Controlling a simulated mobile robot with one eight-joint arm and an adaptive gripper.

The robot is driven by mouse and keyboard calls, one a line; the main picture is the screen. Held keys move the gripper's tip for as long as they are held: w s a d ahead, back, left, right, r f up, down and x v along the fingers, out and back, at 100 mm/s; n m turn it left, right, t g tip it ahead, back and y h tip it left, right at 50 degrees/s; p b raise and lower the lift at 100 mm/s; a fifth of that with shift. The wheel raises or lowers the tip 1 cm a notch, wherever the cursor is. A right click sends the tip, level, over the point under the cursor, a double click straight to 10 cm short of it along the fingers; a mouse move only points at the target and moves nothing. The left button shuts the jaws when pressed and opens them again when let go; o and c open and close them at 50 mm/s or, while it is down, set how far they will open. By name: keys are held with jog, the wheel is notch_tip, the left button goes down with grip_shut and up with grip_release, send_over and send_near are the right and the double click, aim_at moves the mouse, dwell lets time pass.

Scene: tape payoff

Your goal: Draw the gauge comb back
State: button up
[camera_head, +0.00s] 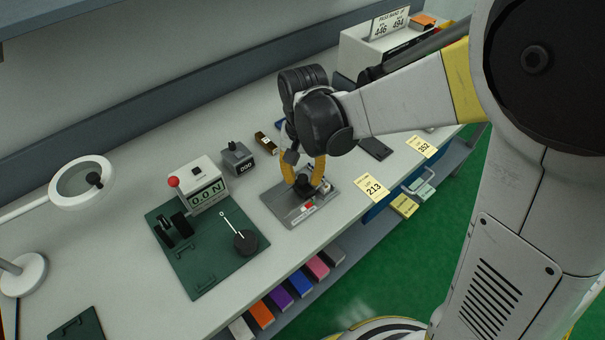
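My gripper (303,183), with yellow fingers, points down over a grey metal plate (283,212) at the middle of the bench. Its fingers stand apart on either side of a small dark part on the plate; whether they touch it cannot be told. A small red and white piece (308,206) lies on the plate in front of the fingers. I cannot make out the gauge comb for certain; it may be among the parts partly hidden by the fingers.
A green board (205,260) with a force readout (205,192) and a round dark weight (245,241) is to the left. A small grey block (238,158) stands behind. Yellow cards (372,188) lie to the right. Coloured boxes (300,283) sit below the bench's front edge.

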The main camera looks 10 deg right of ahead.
grip_shut()
jog(key=s+a, duration=0.2)
jog(key=a, duration=0.1)
jog(key=shift+s+a, duration=0.1)
jog(key=shift+a, duration=0.1)
grip_release()
jog(key=shift+a, duration=0.1)
notch_tip(320, 180, up, 12)
dwell(0.3)
